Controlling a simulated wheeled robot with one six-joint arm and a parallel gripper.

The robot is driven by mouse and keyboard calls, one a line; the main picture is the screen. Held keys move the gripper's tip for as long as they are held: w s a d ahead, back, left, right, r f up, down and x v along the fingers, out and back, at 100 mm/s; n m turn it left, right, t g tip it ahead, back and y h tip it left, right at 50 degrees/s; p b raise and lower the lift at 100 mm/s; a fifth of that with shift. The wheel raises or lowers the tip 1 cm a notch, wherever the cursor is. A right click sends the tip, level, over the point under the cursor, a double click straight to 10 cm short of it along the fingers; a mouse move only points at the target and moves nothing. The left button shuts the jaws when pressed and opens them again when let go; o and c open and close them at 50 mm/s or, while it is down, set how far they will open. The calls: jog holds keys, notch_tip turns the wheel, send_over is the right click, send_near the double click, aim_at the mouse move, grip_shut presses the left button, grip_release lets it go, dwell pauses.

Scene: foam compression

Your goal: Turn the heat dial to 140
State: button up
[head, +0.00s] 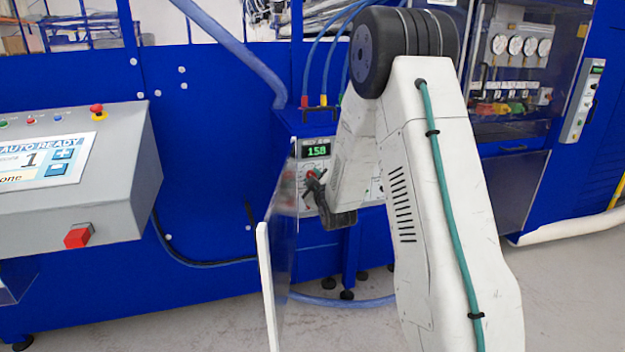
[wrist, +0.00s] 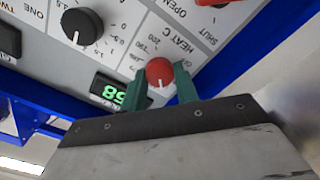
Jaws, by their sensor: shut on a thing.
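The red heat dial (wrist: 159,71) sits on a light grey panel beside the lettering "HEAT C". My gripper (wrist: 160,84) has its two green fingers on either side of the dial, closed on it. A white mark shows on the dial's lower part. In the head view the dial (head: 312,175) is small and partly covered by my gripper (head: 314,184). The green display (head: 316,151) above it appears to read 158. In the wrist view the display (wrist: 108,92) shows "58", with its edge near a finger.
A black knob (wrist: 82,26) is on the same panel, left of the dial. A clear panel with a white edge (head: 266,285) stands open in front of the blue machine. A grey control console (head: 85,190) with a touch screen is at the left.

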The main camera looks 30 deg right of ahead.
jog(key=shift+n, duration=0.3)
dwell(0.4)
jog(key=o, duration=1)
jog(key=v, duration=0.7)
jog(key=shift+s+a, duration=0.15)
jog(key=shift+s, duration=0.25)
